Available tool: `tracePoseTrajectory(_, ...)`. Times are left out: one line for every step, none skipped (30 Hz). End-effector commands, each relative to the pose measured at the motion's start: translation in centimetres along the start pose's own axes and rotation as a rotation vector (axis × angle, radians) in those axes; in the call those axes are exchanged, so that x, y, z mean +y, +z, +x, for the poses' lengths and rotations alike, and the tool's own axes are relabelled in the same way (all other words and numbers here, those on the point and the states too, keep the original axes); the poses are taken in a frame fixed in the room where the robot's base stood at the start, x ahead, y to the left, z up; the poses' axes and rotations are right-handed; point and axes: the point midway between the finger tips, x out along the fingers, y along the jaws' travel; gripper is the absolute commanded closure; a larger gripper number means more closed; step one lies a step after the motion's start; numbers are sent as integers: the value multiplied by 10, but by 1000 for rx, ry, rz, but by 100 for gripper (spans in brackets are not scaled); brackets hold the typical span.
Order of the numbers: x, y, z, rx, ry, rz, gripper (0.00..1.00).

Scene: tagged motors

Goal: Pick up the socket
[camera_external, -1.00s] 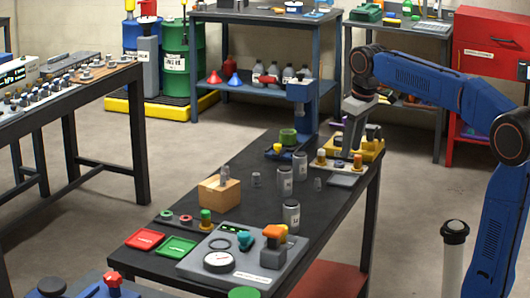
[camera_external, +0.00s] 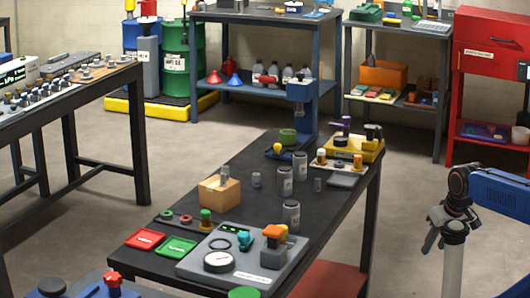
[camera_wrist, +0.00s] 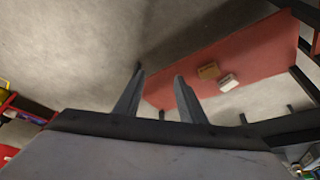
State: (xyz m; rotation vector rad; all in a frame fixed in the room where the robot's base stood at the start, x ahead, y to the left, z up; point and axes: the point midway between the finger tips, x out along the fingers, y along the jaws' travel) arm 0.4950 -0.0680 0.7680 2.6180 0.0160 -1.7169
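The black workbench (camera_external: 245,155) holds several grey metal cylinders. I cannot tell which is the socket. Another small metal piece (camera_external: 225,174) stands at the wooden block (camera_external: 219,193). Larger tagged grey cylinders (camera_external: 285,181) stand between and around them. My gripper (camera_external: 433,246) is right of the bench, beyond its edge. In the wrist view its two fingers (camera_wrist: 159,84) are apart with nothing between them.
A pale post (camera_external: 453,268) stands by my gripper. A red lower shelf (camera_wrist: 235,60) with two small boxes shows in the wrist view.

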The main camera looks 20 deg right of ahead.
Motion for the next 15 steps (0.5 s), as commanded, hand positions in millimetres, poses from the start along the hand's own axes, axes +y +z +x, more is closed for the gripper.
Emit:
tracePoseTrajectory(1, 5, 2, 4, 2, 7, 63)
tracePoseTrajectory(1, 6, 3, 4, 3, 10, 63)
tracePoseTrajectory(2, 8, 4, 5, 3, 12, 63)
tracePoseTrajectory(2, 8, 4, 5, 3, 13, 63)
tracePoseTrajectory(2, 8, 5, 5, 3, 13, 63)
tracePoseTrajectory(2, 8, 4, 5, 3, 13, 63)
tracePoseTrajectory(2, 8, 4, 5, 3, 13, 63)
tracePoseTrajectory(2, 8, 4, 5, 3, 13, 63)
tracePoseTrajectory(2, 8, 4, 5, 3, 12, 63)
tracePoseTrajectory(2, 8, 4, 5, 3, 12, 63)
tracePoseTrajectory(2, 7, 4, 5, 3, 12, 63)
tracePoseTrajectory(1, 7, 4, 5, 3, 12, 63)
tracePoseTrajectory(1, 7, 4, 4, 3, 12, 62)
tracePoseTrajectory(1, 7, 4, 4, 3, 12, 62)
tracePoseTrajectory(1, 7, 4, 4, 3, 12, 62)
